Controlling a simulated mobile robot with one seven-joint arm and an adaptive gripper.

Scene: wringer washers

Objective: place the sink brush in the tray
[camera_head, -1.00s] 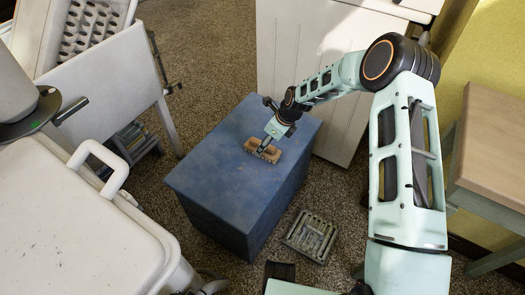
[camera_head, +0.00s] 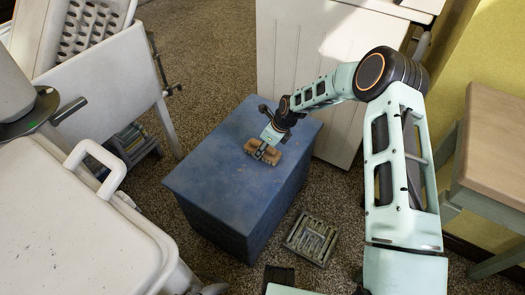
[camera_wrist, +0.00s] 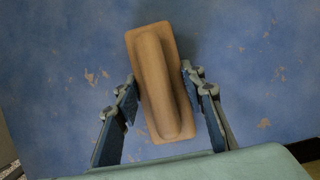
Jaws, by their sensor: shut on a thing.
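The sink brush (camera_head: 262,151) is a tan wooden block on or just above the top of a blue box (camera_head: 215,180); I cannot tell whether it is lifted. In the wrist view the brush (camera_wrist: 158,85) is upright in the picture, slightly tilted, with a rounded ridge along it. My gripper (camera_wrist: 162,92) has one finger on each side of the brush and is shut on it. It comes from above in the head view (camera_head: 264,149). A shallow, slatted grey-green thing (camera_head: 312,238) lies on the floor right of the box; it may be the tray.
A white washer with a lid and handle (camera_head: 75,215) fills the left. A white panelled cabinet (camera_head: 310,75) stands behind the box. A wooden-topped table (camera_head: 495,140) is at the right. Speckled carpet (camera_head: 205,50) shows between them.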

